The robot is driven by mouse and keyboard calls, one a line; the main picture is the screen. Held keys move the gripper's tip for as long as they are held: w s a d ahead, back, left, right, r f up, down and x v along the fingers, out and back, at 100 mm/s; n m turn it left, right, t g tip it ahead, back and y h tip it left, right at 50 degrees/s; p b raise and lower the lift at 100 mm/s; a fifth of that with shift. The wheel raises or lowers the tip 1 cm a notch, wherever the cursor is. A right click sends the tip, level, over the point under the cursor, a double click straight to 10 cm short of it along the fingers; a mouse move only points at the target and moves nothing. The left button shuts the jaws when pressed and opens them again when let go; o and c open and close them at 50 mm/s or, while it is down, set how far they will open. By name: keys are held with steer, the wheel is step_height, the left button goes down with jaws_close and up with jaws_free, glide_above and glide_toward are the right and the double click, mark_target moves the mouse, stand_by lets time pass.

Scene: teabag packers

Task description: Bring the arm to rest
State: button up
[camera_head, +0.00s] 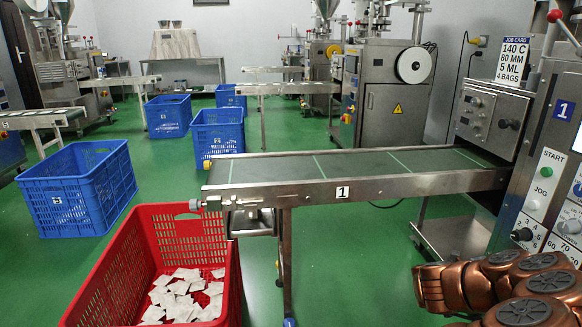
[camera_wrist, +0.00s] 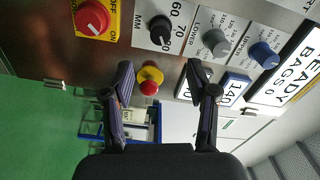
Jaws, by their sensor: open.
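My arm (camera_head: 500,290) is folded at the lower right of the head view, copper-coloured with dark round caps, close to the machine's control panel. My gripper (camera_wrist: 160,75) shows in the wrist view with its two dark fingers apart and nothing held between them. A red and yellow knob (camera_wrist: 150,80) appears in the gap between the fingertips; I cannot tell how far beyond them it is. My gripper cannot be made out in the head view.
The machine panel (camera_wrist: 178,30) with several dials and a "READY BAGS 0" display (camera_wrist: 290,68) faces the wrist. A conveyor (camera_head: 350,175) runs left from the machine. A red crate (camera_head: 215,245) holds white teabags (camera_head: 180,295). Blue crates (camera_head: 80,190) stand on the open green floor.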

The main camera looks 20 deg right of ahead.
steer(key=w+a+r+n+t+y+p, duration=0.2)
steer(key=w+a+r+n+t+p, duration=0.4)
steer(key=w+a+r, duration=0.45)
steer(key=w+a+r+n+t+y+p, duration=0.3)
steer(key=w+a+r+n+t+p, duration=0.4)
steer(key=w, duration=0.6)
steer(key=w+a+r+n+t+y+p, duration=0.25)
steer(key=a+r+n+y+p, duration=0.35)
steer(key=a, duration=0.6)
steer(key=w+a+r+n+t+y+p, duration=0.25)
steer(key=a+r+y+p, duration=0.2)
steer(key=a+r, duration=0.55)
steer(key=s+a+r+n+g+y+p, duration=0.25)
steer(key=s+a+n+g+p, duration=0.2)
steer(key=s+a, duration=0.4)
steer(key=s+a+r+n+g+y+p, duration=0.1)
steer(key=s+a+n+g+y+p, duration=0.2)
steer(key=s+a+n+p, duration=0.45)
steer(key=s+r+g+h+p, duration=0.1)
steer(key=s+r+g+p, duration=0.1)
steer(key=s, duration=0.6)
steer(key=s+d+r+n+g+h+p, duration=0.1)
steer(key=s+r+g+p, duration=0.2)
steer(key=s, duration=0.6)
steer(key=s+r+n+g+h+p, duration=0.1)
steer(key=s+r+g+p, duration=0.2)
steer(key=s, duration=0.5)
steer(key=shift+s+d+r+p, duration=0.2)
steer(key=shift+r+p, duration=0.25)
steer(key=shift+p, duration=0.3)
